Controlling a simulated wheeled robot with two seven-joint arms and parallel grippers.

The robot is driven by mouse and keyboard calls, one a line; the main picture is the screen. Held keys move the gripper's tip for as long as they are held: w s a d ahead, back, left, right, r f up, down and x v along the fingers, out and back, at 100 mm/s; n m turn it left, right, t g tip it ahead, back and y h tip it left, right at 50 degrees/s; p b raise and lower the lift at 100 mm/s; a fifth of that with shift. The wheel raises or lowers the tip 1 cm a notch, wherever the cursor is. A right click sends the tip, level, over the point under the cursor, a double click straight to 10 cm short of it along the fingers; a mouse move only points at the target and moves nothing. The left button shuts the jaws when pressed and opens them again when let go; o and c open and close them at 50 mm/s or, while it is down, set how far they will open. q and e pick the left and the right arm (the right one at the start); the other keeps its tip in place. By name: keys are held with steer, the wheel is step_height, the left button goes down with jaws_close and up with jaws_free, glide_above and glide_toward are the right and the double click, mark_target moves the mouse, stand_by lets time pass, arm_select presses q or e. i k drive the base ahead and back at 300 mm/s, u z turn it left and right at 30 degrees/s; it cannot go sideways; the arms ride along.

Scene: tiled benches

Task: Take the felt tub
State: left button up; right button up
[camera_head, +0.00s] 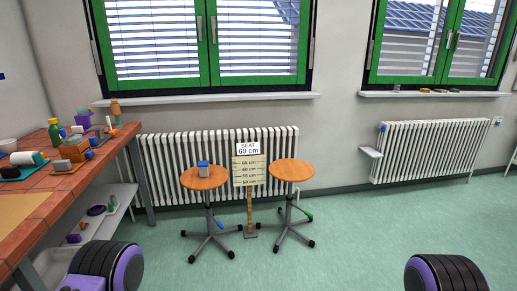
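I cannot tell which object is the felt tub. Several small items lie on the tiled bench at the left, among them a grey item (62,165), a white cylinder (22,158) with a dark end and a pale bowl (8,145) cut by the picture's left edge. A small blue and greyish box (203,169) stands on the left stool. Neither of my grippers is in view; only black and purple parts of my arms show at the bottom left and bottom right.
The tiled bench (45,207) has a lower shelf (85,232) with items. Two round stools (208,180) (290,170) flank a seat-height sign (249,165) before a radiator (160,160). Another radiator (425,150) is at the right. Green floor (370,220) is clear.

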mark_target(204, 169)
steer(key=u, duration=0.05)
steer(key=i, duration=2.45)
steer(key=u, duration=0.1)
